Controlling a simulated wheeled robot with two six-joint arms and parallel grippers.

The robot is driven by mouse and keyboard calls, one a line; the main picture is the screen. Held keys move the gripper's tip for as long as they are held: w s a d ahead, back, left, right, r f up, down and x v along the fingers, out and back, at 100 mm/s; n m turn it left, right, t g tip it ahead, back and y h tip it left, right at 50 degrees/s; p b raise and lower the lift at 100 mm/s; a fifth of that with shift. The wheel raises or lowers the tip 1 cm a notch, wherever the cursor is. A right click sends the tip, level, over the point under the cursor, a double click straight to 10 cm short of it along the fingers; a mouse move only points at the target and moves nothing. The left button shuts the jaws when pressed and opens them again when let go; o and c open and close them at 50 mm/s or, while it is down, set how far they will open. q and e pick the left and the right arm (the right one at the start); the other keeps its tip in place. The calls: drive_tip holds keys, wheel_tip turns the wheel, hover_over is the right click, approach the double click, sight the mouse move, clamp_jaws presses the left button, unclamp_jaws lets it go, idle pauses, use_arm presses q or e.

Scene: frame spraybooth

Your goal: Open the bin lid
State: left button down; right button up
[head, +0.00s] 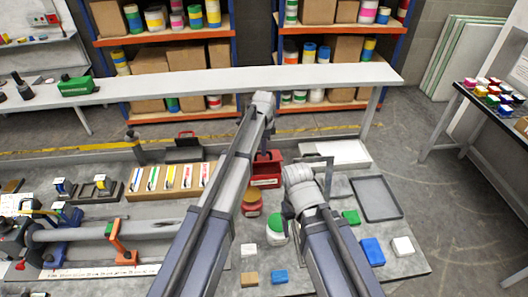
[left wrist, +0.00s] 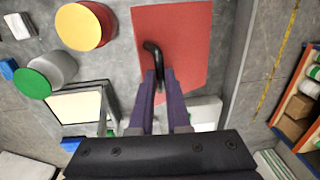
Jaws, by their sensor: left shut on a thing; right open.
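The red bin (head: 266,171) stands on the grey bench in the middle of the head view, partly hidden by my left arm. In the left wrist view its red lid (left wrist: 182,28) is a flat panel with a black bent handle (left wrist: 152,48). My left gripper (left wrist: 156,78) has its purple fingers closed on this handle; it also shows over the bin in the head view (head: 267,154). I cannot tell whether the lid is raised at all. My right gripper (head: 288,212) is open near the green-lidded white jar (head: 276,230), to the right of my left arm.
A red-and-yellow can (head: 251,204) stands just in front of the bin. A dark grey tray (head: 377,198) and a white tray (head: 340,153) lie to the right. Green (head: 351,217) and blue (head: 372,251) blocks lie at the front right. A long white shelf (head: 330,77) runs behind.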

use_arm(q)
drive_tip(key=shift+w+a+r+p, duration=0.2)
drive_tip(key=shift+w+r, duration=0.15)
drive_tip(key=shift+w, duration=0.2)
drive_tip(key=shift+w+a+r+p, duration=0.1)
drive_tip(key=shift+w+r+p, duration=0.1)
drive_tip(key=shift+w+r, duration=0.25)
drive_tip(key=shift+w, duration=0.5)
drive_tip(key=c, duration=1.3)
unclamp_jaws()
drive_tip(key=o, duration=0.3)
drive_tip(key=shift+w+a+f, duration=0.1)
drive_tip(key=shift+w+f, duration=0.15)
drive_tip(key=shift+o, duration=0.6)
drive_tip(key=shift+s+r, duration=0.15)
drive_tip(key=shift+s, duration=0.15)
drive_tip(key=shift+r+p, duration=0.15)
drive_tip(key=shift+p, duration=0.25)
